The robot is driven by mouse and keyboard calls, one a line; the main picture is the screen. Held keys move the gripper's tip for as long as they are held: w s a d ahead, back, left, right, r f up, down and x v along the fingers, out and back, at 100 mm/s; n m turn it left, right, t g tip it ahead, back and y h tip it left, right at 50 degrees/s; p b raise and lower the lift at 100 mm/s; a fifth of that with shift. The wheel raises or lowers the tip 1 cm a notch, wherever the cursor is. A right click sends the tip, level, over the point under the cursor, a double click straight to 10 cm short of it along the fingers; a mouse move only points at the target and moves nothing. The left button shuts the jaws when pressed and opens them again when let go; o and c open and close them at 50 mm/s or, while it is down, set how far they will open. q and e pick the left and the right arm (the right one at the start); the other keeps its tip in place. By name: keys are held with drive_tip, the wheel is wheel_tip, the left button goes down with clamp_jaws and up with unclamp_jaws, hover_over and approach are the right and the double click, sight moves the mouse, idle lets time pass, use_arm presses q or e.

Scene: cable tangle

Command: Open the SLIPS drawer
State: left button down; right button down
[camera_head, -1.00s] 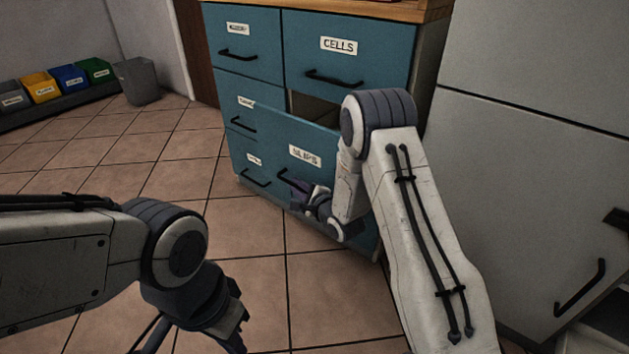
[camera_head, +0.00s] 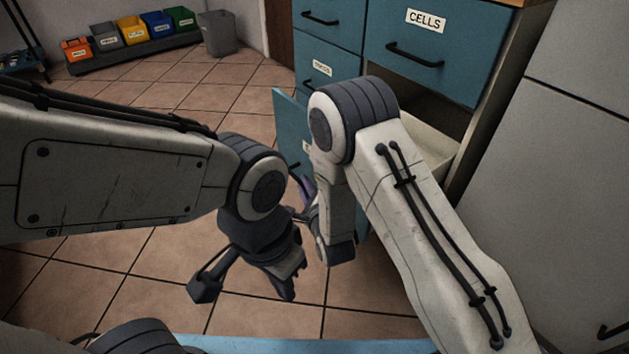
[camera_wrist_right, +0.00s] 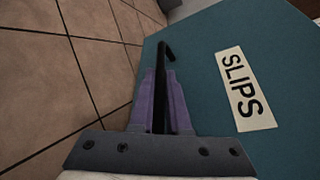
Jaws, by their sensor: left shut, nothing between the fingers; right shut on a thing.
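The SLIPS drawer (camera_head: 287,118) is pulled out of the blue cabinet. Its pale inside (camera_head: 432,147) shows behind my right arm, which hides much of the drawer in the head view. In the right wrist view its blue front (camera_wrist_right: 210,45) carries a white SLIPS label (camera_wrist_right: 245,90). My right gripper (camera_wrist_right: 160,80) has its purple fingers shut on the black drawer handle (camera_wrist_right: 165,49). In the head view the right gripper (camera_head: 304,188) is mostly hidden behind my arms. My left gripper (camera_head: 245,287) is shut and empty, above the floor left of the right gripper.
The closed CELLS drawer (camera_head: 419,50) is above the open one. Other closed drawers (camera_head: 327,72) are at its left. A light grey cabinet (camera_head: 560,180) stands close on the right. Coloured bins (camera_head: 133,30) and a grey waste bin (camera_head: 217,33) are far back left. Tiled floor is clear.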

drive_tip(key=shift+a, duration=0.25)
drive_tip(key=c, duration=0.9)
unclamp_jaws()
drive_tip(key=shift+w, duration=0.1)
drive_tip(key=shift+d, duration=0.1)
drive_tip(key=shift+s, duration=0.2)
drive_tip(key=shift+p+v, duration=1.65)
drive_tip(key=shift+v, duration=3.45)
